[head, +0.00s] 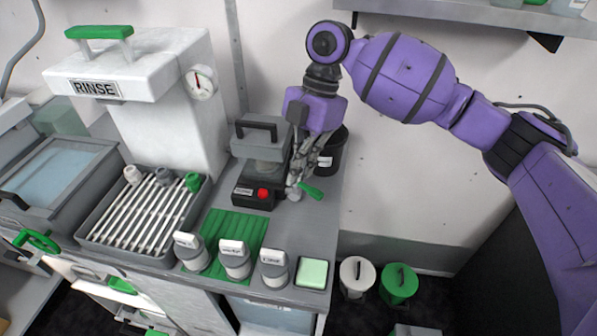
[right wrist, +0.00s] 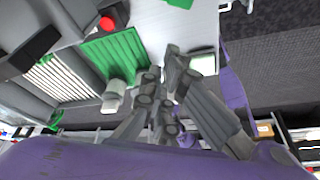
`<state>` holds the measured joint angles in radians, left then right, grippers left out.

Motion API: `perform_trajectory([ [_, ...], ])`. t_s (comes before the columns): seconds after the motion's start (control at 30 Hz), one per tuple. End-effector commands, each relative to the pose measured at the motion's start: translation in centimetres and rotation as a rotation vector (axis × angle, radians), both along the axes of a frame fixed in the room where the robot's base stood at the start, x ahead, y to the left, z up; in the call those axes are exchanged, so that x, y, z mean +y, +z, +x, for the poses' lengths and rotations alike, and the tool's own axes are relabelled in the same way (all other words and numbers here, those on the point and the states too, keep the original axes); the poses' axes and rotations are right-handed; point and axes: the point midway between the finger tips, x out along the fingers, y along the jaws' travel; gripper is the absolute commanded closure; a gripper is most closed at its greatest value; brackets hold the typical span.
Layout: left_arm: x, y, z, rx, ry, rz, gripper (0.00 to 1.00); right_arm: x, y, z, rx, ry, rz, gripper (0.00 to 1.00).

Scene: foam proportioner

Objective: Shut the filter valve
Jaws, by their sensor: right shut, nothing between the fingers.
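A small green lever (head: 312,190) sticks out at the right side of a grey and black machine (head: 262,150) with a red button. I cannot read a label that names it as the filter valve. A green wheel handle (head: 37,240) sits at the far left on the front of the counter. My right gripper (head: 298,180) is shut and empty, pointing down right beside the machine and close to the green lever; I cannot tell whether they touch. In the right wrist view its fingers (right wrist: 163,75) are together above the counter. My left gripper is not in view.
A green ribbed mat (head: 232,232), several white-labelled canisters (head: 235,260) and a light green pad (head: 312,273) occupy the counter front. A black bin (head: 332,152) stands behind my gripper. A rack tray (head: 150,210) and the rinse unit (head: 165,110) are left. The counter's right strip is clear.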

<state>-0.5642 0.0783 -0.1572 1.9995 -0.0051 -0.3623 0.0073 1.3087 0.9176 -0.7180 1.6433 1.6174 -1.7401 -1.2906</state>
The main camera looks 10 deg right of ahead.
Motion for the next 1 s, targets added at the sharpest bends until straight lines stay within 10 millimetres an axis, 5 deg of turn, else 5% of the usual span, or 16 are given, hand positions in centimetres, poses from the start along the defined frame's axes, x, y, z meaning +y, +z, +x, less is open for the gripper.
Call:
perform_trajectory([
  [0.2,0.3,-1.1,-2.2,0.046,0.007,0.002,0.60,1.0,-3.6,-0.9,0.003,0.002,0.000,1.00],
  [0.47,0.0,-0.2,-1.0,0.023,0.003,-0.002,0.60,2.5,-8.8,-2.0,0.002,0.001,0.000,1.00],
  [0.7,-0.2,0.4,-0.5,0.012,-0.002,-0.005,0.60,-0.1,-8.7,0.1,-0.003,-0.003,-0.002,1.00],
  [1.0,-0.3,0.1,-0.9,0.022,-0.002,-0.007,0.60,-0.7,-8.8,0.5,-0.001,0.000,0.000,1.00],
])
